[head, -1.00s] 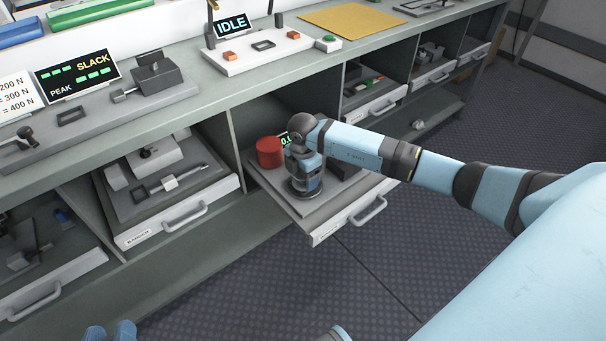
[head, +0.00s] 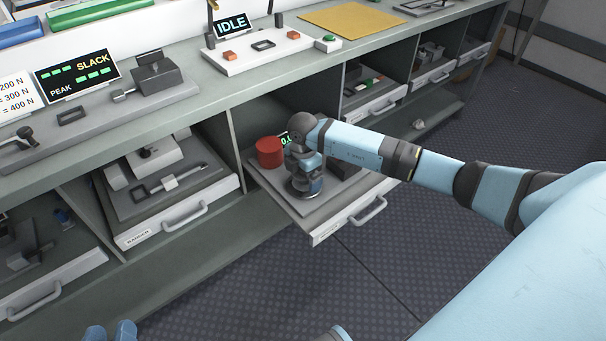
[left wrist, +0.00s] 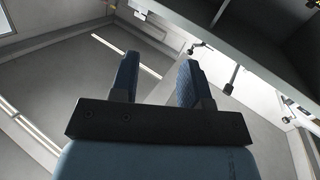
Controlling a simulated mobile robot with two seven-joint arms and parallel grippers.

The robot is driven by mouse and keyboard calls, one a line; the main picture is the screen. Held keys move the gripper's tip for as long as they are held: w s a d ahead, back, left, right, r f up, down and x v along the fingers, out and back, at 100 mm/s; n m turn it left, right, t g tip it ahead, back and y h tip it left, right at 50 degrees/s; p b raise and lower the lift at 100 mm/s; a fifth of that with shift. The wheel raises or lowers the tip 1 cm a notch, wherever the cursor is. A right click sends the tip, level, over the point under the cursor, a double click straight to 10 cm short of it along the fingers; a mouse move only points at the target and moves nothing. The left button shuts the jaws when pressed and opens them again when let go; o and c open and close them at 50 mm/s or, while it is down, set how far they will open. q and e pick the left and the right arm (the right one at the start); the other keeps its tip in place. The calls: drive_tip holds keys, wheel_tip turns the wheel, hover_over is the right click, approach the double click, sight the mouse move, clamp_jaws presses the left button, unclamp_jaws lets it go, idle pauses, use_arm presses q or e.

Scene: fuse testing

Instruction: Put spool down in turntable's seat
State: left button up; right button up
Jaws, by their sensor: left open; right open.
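My right gripper (head: 306,182) points down over a round dark turntable base (head: 300,194) in the pulled-out drawer. Its fingers are open and low, close above or around the base. No spool can be made out clearly there; the gripper and wrist hide the seat and anything between the fingers. A red cylinder (head: 270,152) stands in the same drawer, left of and behind the gripper, apart from it. My left gripper (head: 110,332) is at the bottom left edge of the head view, away from the drawer. In the left wrist view its fingers (left wrist: 158,80) are apart and empty.
The open drawer (head: 322,221) also holds a dark block and a small green-lit display, partly hidden by my arm. A neighbouring drawer (head: 150,215) holds a grey fixture. The worktop above carries an IDLE device (head: 260,52) and a SLACK display (head: 78,75). Floor in front is clear.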

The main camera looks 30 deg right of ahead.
wheel_tip(320, 180, up, 3)
drive_tip(key=shift+f+p, duration=0.1)
drive_tip(key=shift+p, duration=0.3)
use_arm(q)
drive_tip(key=s+a+f+g+y+p, duration=0.2)
drive_tip(key=a+f+g, duration=0.1)
drive_tip(key=f, duration=0.3)
drive_tip(key=shift+f, duration=0.2)
use_arm(e)
wheel_tip(320, 180, up, 11)
